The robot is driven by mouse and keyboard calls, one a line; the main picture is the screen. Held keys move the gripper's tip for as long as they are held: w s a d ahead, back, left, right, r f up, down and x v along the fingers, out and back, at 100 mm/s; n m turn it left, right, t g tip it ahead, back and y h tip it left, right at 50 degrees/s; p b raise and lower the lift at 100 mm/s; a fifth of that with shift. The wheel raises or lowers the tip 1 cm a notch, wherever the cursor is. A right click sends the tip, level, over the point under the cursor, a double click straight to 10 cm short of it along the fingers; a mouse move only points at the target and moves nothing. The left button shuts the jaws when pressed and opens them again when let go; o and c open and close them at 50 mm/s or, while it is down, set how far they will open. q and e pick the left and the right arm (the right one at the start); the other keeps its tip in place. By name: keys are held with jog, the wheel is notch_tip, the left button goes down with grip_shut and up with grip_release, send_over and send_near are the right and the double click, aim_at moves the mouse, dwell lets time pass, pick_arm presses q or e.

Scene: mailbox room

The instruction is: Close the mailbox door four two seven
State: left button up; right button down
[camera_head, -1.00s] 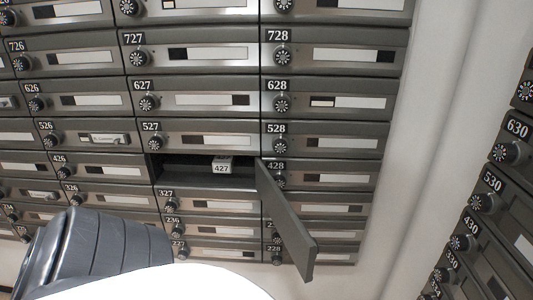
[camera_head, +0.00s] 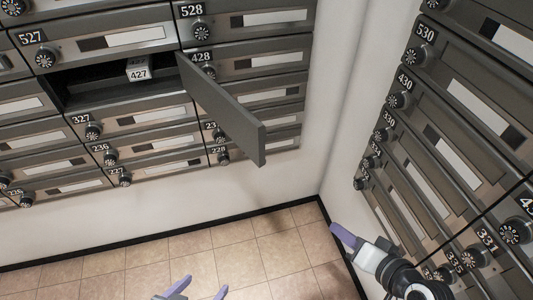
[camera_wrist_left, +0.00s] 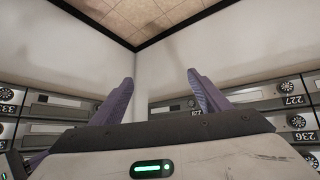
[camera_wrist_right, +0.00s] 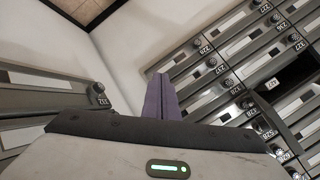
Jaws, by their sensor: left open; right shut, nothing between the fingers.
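The door of mailbox 427 (camera_head: 229,108) hangs open in the head view. It is hinged at the right side of its slot and swings out toward me. The open compartment (camera_head: 92,96) is dark inside, with a small white block marked 427 (camera_head: 138,70) at its top edge. The compartment also shows in the right wrist view (camera_wrist_right: 287,87). My left gripper (camera_head: 190,288) is open and empty at the bottom of the head view, below and apart from the door. My right gripper (camera_head: 342,236) is shut and empty, right of and below the door, apart from it.
A second bank of mailboxes (camera_head: 455,150) stands along the right wall, close to my right arm. A bare white wall (camera_head: 335,95) lies between the banks. The tiled floor (camera_head: 215,250) below the door is clear.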

jog(key=w+a+r+m+y+b, duration=0.1)
jog(key=w+a+r+y+b, duration=0.15)
jog(key=r, duration=0.45)
jog(key=w+a+r+m+y+b, duration=0.1)
jog(key=r+y, duration=0.3)
jog(key=r, duration=0.3)
jog(key=w+a+r+m+y+b, duration=0.1)
jog(key=w+a+r+y+b, duration=0.15)
jog(key=r, duration=0.45)
jog(key=w+a+p, duration=0.2)
jog(key=a+p, duration=0.1)
jog(key=a, duration=0.6)
jog(key=shift+w+a+f+t, duration=0.3)
jog(key=shift+a, duration=0.1)
